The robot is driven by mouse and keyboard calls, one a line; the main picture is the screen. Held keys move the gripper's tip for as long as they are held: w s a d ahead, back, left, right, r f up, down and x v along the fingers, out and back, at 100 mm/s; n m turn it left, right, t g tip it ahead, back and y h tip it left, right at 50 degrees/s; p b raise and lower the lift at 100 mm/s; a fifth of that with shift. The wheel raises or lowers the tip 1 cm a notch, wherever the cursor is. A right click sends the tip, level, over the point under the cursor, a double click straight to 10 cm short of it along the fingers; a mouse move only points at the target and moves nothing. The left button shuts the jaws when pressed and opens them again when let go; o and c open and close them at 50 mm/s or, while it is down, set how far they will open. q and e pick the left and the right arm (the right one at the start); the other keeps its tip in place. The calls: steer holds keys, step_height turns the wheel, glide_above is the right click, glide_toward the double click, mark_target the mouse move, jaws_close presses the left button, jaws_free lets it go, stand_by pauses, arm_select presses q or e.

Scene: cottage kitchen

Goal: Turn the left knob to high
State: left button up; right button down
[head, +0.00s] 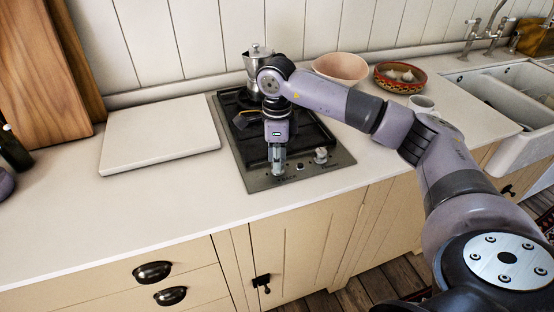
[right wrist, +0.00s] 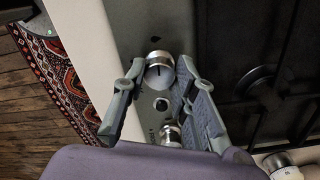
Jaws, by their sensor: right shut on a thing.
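The left knob (right wrist: 158,68) is a round silver knob on the cooktop's front panel. In the right wrist view it sits between the two fingertips of my right gripper (right wrist: 161,72), with a dark line on its face. In the head view my right gripper (head: 278,171) points down over the front left of the cooktop (head: 252,181) and mostly hides this knob. The gripper is shut on the knob. The right knob (head: 321,155) stands clear to the right, and part of it shows in the right wrist view (right wrist: 171,135). My left gripper is not in view.
A moka pot (head: 256,62) stands at the back of the cooktop. A white board (head: 160,130) lies to the left. A pink bowl (head: 341,67), a patterned bowl (head: 400,78) and a white cup (head: 421,103) are to the right. The front counter strip (head: 180,210) is bare.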

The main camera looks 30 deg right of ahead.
stand_by(0.4)
steer(key=c, duration=1.3)
jaws_free()
